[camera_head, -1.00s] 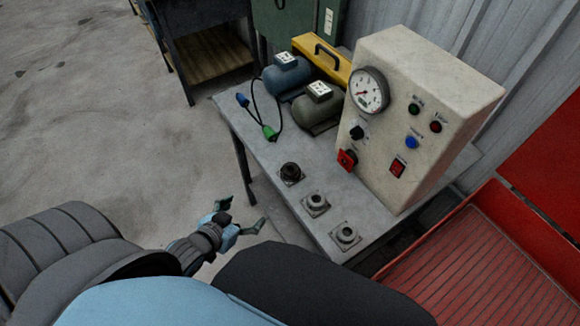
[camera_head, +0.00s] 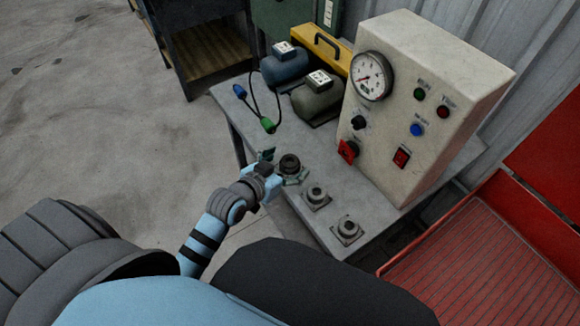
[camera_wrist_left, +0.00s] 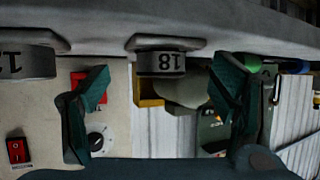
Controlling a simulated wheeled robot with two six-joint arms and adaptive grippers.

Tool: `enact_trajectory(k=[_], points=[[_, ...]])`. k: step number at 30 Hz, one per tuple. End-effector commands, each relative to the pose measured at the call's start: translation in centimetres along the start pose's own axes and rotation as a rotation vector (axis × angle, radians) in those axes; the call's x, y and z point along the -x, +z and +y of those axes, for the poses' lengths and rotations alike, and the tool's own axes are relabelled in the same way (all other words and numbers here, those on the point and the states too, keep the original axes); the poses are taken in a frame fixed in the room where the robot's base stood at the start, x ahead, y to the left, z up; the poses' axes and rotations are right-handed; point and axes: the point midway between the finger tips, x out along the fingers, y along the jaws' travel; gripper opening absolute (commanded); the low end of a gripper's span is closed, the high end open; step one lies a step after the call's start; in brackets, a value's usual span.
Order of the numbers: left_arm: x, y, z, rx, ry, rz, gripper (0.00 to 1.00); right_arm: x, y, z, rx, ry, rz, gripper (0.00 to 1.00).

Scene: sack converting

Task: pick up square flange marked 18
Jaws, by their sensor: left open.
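The flange marked 18 is the dark one (camera_head: 290,162), on a square base near the front edge of the grey table. In the left wrist view, which looks upside down, its round collar (camera_wrist_left: 160,63) shows the number 18 inverted. My left gripper (camera_head: 282,168) is open at this flange, with a fingertip on either side of it. In the left wrist view the green fingers (camera_wrist_left: 160,85) stand wide apart with the flange between their lines; I see no contact. My right gripper is not in view.
Two lighter square flanges, a middle one (camera_head: 317,195) and a near one (camera_head: 347,229), stand along the table's edge (camera_head: 275,205). Behind are a control box (camera_head: 425,100) with a gauge, two motors (camera_head: 318,100) and a cable with green plug (camera_head: 267,125). A red tray (camera_head: 470,270) lies right.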

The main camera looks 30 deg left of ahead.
Motion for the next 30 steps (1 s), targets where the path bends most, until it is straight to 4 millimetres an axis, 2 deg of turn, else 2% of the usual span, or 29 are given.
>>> enact_trajectory(k=[2,7,18,21,30], points=[[-0.64,0.05,0.0,0.0,0.0,0.0,0.79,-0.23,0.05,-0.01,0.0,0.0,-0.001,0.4],[-0.6,-0.03,-0.02,0.0,0.0,0.0,0.79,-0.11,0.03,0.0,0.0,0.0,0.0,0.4],[-0.56,0.01,-0.03,0.0,-0.001,-0.001,0.2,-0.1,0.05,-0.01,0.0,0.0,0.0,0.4],[-0.56,0.06,-0.02,0.001,-0.001,-0.002,0.07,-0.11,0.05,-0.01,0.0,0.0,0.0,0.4],[-0.48,-0.01,-0.01,0.002,0.0,-0.005,0.06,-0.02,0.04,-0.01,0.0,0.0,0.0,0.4]])
